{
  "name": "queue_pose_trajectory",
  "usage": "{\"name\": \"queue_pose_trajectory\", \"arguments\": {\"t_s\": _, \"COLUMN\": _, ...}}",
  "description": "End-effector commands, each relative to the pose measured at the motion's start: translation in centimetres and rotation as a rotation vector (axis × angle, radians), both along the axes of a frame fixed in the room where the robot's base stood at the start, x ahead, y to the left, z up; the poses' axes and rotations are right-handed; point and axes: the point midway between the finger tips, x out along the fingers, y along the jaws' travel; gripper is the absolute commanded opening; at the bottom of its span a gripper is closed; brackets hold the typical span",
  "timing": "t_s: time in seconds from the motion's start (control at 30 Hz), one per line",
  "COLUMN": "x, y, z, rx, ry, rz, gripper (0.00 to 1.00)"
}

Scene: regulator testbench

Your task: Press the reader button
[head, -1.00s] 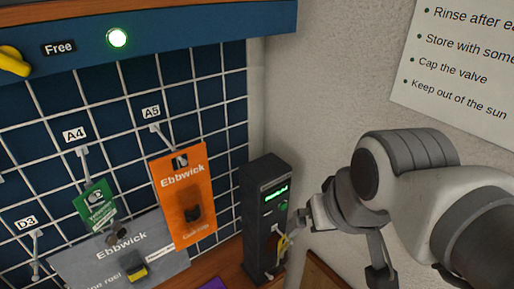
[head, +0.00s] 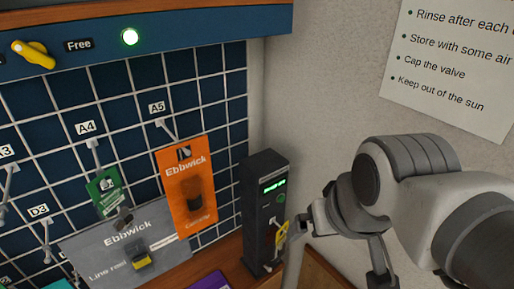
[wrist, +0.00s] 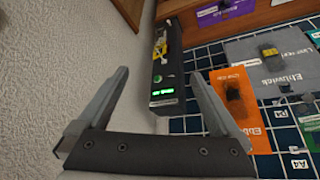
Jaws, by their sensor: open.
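The reader is a tall black post (head: 262,220) beside the grid board, with a lit green display (head: 272,186) near its top. A round green button (head: 280,197) sits just below the display. My gripper (head: 292,245) is right of the reader in the head view, partly hidden by its own wrist. In the wrist view my gripper (wrist: 158,73) has its fingers spread, with nothing between them but the view of the reader beyond. The display (wrist: 162,93) and the green button (wrist: 157,78) show between the fingers. Contact with the reader is not visible.
A yellow item (head: 281,232) hangs on the reader's face below the button. Orange (head: 188,208), green and grey cards hang on the board to the left. A textured wall with a white notice (head: 450,62) stands on the right, close to my arm.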

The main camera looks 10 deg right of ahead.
Motion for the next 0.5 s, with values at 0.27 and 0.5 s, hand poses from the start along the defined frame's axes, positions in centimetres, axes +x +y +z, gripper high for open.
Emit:
{"name": "queue_pose_trajectory", "arguments": {"t_s": 0.27, "x": 0.0, "y": 0.0, "z": 0.0, "rx": 0.0, "ry": 0.0, "rz": 0.0, "gripper": 0.57}}
{"name": "queue_pose_trajectory", "arguments": {"t_s": 0.5, "x": 0.0, "y": 0.0, "z": 0.0, "rx": 0.0, "ry": 0.0, "rz": 0.0, "gripper": 0.14}}
